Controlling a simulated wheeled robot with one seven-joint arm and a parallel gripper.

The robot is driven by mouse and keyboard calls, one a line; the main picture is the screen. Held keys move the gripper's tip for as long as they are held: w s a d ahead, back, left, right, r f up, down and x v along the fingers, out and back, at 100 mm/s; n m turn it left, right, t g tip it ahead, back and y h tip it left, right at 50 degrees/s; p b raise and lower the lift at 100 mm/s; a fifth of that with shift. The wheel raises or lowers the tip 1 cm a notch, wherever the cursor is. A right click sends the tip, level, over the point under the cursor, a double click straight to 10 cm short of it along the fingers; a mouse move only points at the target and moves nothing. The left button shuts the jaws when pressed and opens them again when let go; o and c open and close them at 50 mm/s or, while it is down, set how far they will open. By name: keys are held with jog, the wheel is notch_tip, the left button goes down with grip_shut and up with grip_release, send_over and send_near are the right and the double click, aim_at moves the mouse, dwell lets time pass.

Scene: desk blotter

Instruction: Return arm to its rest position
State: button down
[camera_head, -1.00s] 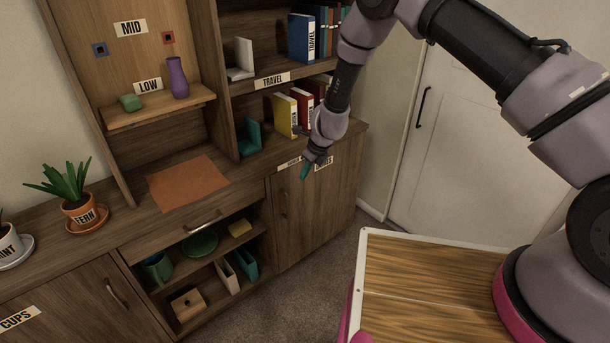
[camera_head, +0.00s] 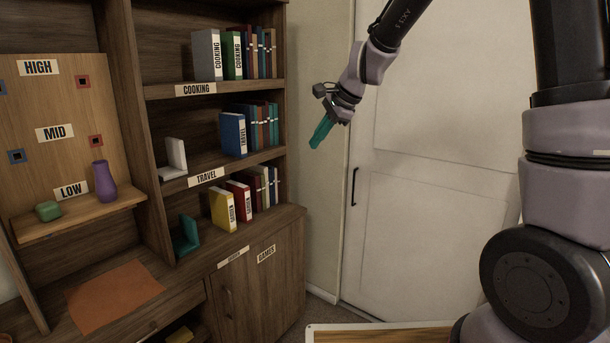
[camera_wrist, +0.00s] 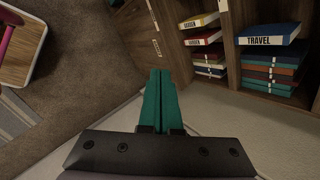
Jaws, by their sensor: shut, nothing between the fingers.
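My arm comes in from the upper right of the head view and bends down to the gripper. The fingers touch nothing that I can see.
The bookshelf (camera_head: 112,100) stands left, with a blue travel book (camera_head: 233,134), a yellow book (camera_head: 223,210) and a red book (camera_head: 239,201). An orange mat (camera_head: 114,295) lies on the counter. The door (camera_head: 430,180) is behind my arm. Open air surrounds the gripper.

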jog(key=s+d+r+n+t+h, duration=0.1)
jog(key=s+d+r+n, duration=0.3)
jog(key=s+d, duration=0.7)
jog(key=s+d+r+n+t+h, duration=0.2)
jog(key=s+d+r+n, duration=0.2)
jog(key=s+d, duration=0.6)
notch_tip(320, 180, up, 2)
jog(key=s, duration=0.2)
jog(key=shift+s+d+r+h, duration=0.15)
jog(key=shift+s+d+h, duration=0.15)
jog(key=shift+d+h, duration=0.1)
